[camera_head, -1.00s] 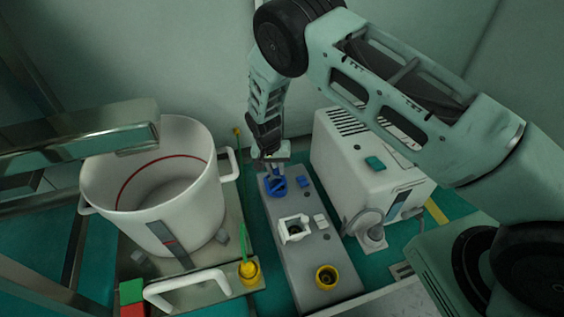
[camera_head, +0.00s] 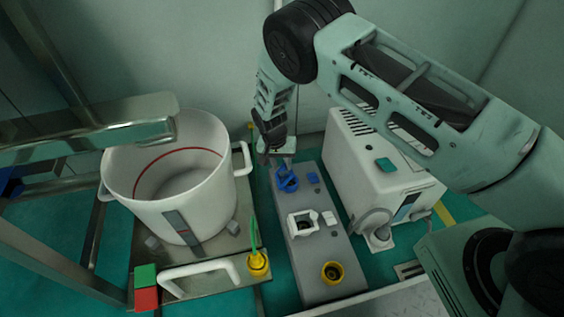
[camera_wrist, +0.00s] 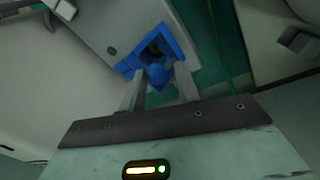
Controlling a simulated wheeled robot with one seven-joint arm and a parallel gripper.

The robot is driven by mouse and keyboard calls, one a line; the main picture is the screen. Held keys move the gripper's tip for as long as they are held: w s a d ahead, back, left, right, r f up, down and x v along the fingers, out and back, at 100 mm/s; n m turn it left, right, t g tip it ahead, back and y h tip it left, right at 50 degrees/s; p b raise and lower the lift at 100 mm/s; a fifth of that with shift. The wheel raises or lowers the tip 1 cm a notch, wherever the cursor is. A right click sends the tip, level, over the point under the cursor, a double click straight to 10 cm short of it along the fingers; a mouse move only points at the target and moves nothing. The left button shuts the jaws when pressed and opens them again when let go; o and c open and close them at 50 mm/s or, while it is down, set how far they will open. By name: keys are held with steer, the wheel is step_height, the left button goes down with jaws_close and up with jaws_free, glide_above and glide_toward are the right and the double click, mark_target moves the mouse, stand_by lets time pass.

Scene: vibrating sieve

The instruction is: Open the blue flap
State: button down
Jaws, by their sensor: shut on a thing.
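The blue flap (camera_head: 288,184) belongs to a blue square fitting at the far end of the long grey box (camera_head: 318,253). In the wrist view the flap (camera_wrist: 157,74) sits between the two fingertips, at the near edge of the blue frame (camera_wrist: 178,44). A dark opening shows inside the frame beyond the flap. My gripper (camera_head: 283,168) comes down from behind the fitting and is shut on the flap; it also shows in the wrist view (camera_wrist: 159,82). The exact angle of the flap is hard to tell.
A white fitting (camera_head: 303,223) and a yellow one (camera_head: 332,272) sit nearer on the grey box. A white machine (camera_head: 377,170) stands close on the right. A large white pot (camera_head: 165,180) and a yellow holder with a green stick (camera_head: 257,262) stand left.

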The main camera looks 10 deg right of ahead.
steer(key=shift+s+a+f, duration=0.1)
steer(key=shift+a+f, duration=0.2)
steer(key=shift+a, duration=0.2)
steer(key=shift+s+a+f, duration=0.1)
steer(key=shift+a+f, duration=0.2)
steer(key=shift+a, duration=0.2)
steer(key=c, duration=1.2)
jaws_free()
step_height(320, 180, up, 18)
steer(key=a+p, duration=0.1)
steer(key=p, duration=0.6)
steer(key=shift+w+a, duration=0.2)
steer(key=shift+w, duration=0.1)
